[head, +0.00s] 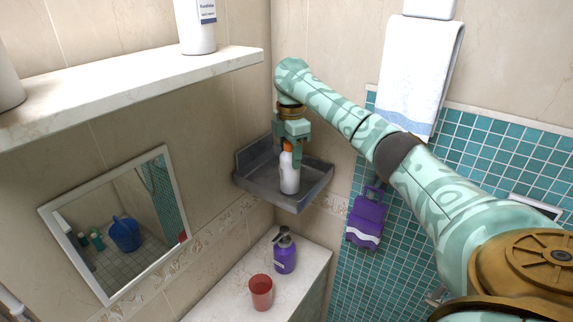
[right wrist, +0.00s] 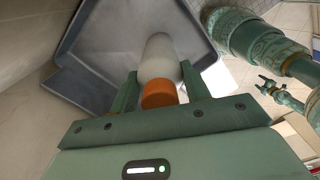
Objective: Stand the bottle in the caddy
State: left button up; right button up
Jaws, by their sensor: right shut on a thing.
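The bottle (head: 289,176) is white with an orange cap and stands roughly upright over the grey corner caddy (head: 255,155). My right gripper (head: 290,158) comes down from above and is shut on the bottle near its cap. In the right wrist view the bottle (right wrist: 160,57) lies between the two fingers (right wrist: 160,92), with the caddy floor (right wrist: 110,35) beyond it. The bottle's lower end appears inside the caddy's walls; I cannot tell whether its base touches the floor.
Below the caddy, a counter (head: 225,300) holds a purple pump bottle (head: 284,254) and a red cup (head: 261,291). A stone shelf (head: 130,85) with a white bottle (head: 196,25) is at upper left. A towel (head: 418,75) and purple bag (head: 367,217) hang right.

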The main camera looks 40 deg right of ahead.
jog(key=shift+d+r, duration=0.1)
jog(key=shift+d, duration=0.05)
jog(key=shift+s+d, duration=0.15)
jog(key=shift+d, duration=0.25)
jog(key=o, duration=1.2)
jog(key=shift+o, duration=1.2)
jog(key=shift+a, duration=0.3)
notch_tip(320, 180, up, 12)
jog(key=p, duration=0.4)
pick_arm(q)
jog(key=r, duration=0.4)
jog(key=shift+s+d+r, duration=0.1)
jog(key=shift+s+r, duration=0.05)
jog(key=shift+s, duration=0.05)
